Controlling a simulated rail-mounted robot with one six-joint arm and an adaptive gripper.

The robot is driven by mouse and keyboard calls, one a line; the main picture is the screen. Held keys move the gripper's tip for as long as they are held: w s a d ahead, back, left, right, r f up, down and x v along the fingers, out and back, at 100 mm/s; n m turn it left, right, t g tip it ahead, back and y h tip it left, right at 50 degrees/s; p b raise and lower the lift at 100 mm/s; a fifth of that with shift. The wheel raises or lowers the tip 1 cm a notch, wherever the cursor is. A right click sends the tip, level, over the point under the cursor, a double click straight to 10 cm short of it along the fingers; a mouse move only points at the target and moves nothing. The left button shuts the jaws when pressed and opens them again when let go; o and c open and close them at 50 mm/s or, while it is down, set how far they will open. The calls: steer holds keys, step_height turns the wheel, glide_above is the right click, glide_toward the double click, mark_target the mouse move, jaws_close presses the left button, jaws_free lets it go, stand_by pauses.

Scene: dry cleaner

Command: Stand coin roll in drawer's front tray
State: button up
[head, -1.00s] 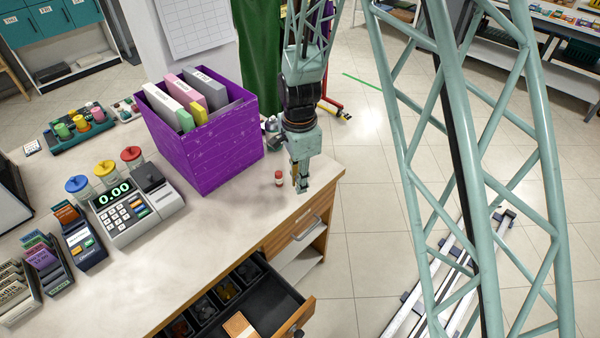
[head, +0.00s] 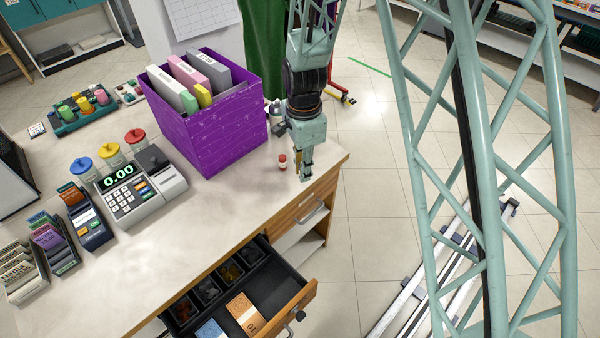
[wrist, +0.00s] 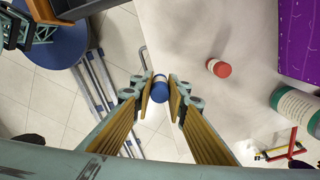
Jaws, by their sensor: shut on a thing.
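In the wrist view a blue roll (wrist: 160,88) with a pale band sits between the fingertips of my gripper (wrist: 160,91), which is shut on it. In the head view my gripper (head: 304,178) is pointing down near the counter's right edge. The blue roll cannot be made out there. A red roll with a pale end (head: 282,162) stands on the counter just left of my gripper; it also shows in the wrist view (wrist: 219,68). The drawer (head: 297,312) is pulled open below the counter, with a black, partly empty tray (head: 277,284) along its front side.
The drawer also holds dark cups of coins (head: 230,270), a brown note stack (head: 245,313) and a blue one (head: 210,331). A purple file box (head: 215,125) stands behind the red roll. A cash register (head: 140,190) is at left. The front counter top is clear.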

steer(key=shift+d, duration=0.1)
steer(key=w+d+f+n, duration=0.1)
steer(key=w+d+n, duration=0.2)
steer(key=d+n, duration=0.3)
steer(key=w+d+f+n, duration=0.1)
steer(key=w+d+n, duration=0.3)
steer(key=d, duration=1.2)
steer(key=shift+d+n, duration=0.4)
steer(key=shift+n, duration=1.2)
steer(key=shift+s, duration=0.15)
